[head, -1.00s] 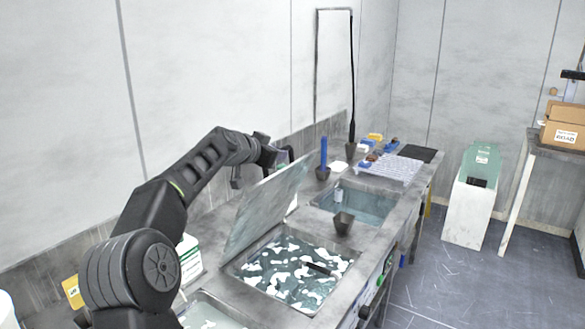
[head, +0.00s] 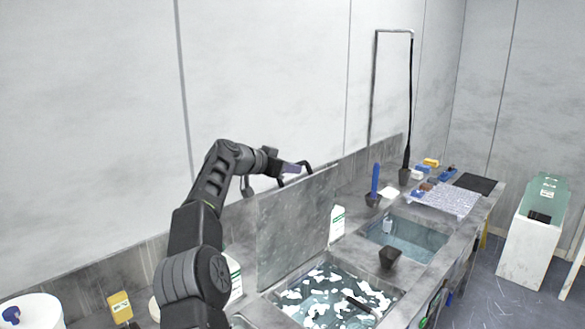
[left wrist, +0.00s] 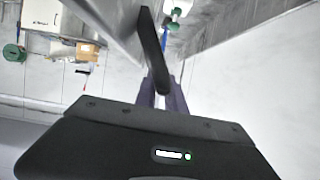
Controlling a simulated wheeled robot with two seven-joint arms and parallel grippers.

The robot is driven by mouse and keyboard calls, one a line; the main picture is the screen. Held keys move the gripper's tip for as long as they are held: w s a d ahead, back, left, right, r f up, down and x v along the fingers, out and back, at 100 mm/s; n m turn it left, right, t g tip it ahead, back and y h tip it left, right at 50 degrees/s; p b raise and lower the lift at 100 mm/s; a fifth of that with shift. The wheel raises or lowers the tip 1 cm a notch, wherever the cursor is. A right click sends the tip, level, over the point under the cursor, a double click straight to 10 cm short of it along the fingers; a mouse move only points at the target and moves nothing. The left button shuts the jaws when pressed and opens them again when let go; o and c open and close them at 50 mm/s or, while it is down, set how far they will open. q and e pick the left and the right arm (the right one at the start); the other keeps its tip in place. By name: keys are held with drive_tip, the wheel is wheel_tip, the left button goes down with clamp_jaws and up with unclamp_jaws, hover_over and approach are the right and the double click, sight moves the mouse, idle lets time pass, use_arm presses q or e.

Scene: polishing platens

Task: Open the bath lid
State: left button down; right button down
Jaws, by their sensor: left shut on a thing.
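The bath lid (head: 290,232) is a grey metal plate standing about upright on the back side of the bath (head: 335,295). The bath beneath it is open, with white patches of foam on dark water. My left gripper (head: 291,169) is at the lid's top edge, shut on its dark handle (head: 308,167). In the left wrist view the dark handle (left wrist: 152,50) runs down to between the fingers (left wrist: 160,95), and the lid's grey face (left wrist: 105,25) shows beside it. My right gripper is not in view.
A second basin (head: 405,236) with clear water lies to the right, with a dark cup (head: 390,256) between the baths. White bottles (head: 337,222) stand behind the lid. The wall (head: 270,80) is close behind. A white tub (head: 30,312) sits at the far left.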

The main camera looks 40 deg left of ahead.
use_arm(q)
drive_tip(key=c, duration=1.4)
unclamp_jaws()
drive_tip(key=shift+f, duration=0.15)
drive_tip(key=shift+s, duration=0.25)
drive_tip(key=b+v, duration=0.4)
drive_tip(key=v, duration=0.3)
drive_tip(key=shift+r, duration=0.3)
